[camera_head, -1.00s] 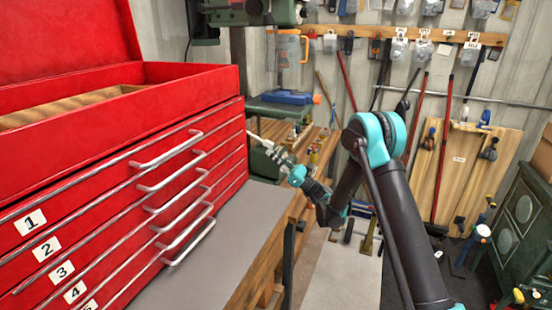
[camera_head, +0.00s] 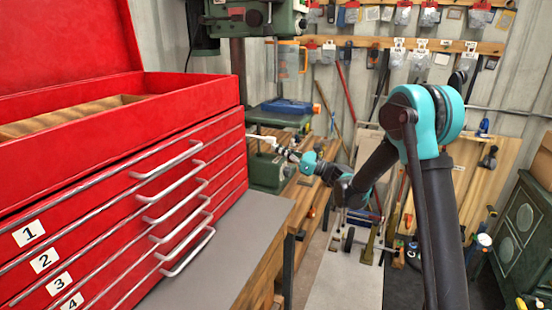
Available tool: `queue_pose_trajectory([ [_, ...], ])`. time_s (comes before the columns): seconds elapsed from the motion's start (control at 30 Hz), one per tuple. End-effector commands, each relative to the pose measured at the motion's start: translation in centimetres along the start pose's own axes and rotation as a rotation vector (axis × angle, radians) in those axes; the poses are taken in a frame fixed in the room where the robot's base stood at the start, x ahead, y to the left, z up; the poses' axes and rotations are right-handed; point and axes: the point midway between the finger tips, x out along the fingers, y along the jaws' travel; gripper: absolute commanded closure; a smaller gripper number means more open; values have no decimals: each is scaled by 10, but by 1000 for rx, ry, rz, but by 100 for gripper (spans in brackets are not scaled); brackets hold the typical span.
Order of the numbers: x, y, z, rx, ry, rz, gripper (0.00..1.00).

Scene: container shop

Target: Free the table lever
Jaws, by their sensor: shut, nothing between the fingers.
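A green drill press stands behind the red tool chest, with its head (camera_head: 255,18) at the top and its dark column (camera_head: 238,60) below. Its green table (camera_head: 280,113) carries a blue object. A pale rod (camera_head: 262,138) sticks out low on the press, just above a green housing (camera_head: 268,172). It looks like a lever, but I cannot tell for sure that it is the table lever. My gripper (camera_head: 283,151) is shut and empty, beside the right end of the rod. Whether they touch is too small to tell.
The red tool chest (camera_head: 120,175) with protruding drawer handles fills the left, on a grey-topped bench (camera_head: 225,240). A wooden bench (camera_head: 300,190) lies beyond it. Tools hang on the back wall. A dark green cabinet (camera_head: 520,235) stands at the right.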

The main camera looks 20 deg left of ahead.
Motion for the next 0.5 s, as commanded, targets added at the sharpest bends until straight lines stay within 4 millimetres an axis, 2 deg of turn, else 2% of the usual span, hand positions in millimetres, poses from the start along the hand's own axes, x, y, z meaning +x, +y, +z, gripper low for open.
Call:
queue_pose_trajectory([
  [0.2, 4, 1, 27, 0, 112, 0, 100],
  [0.5, 10, 0, 46, 0, 208, 0, 100],
])
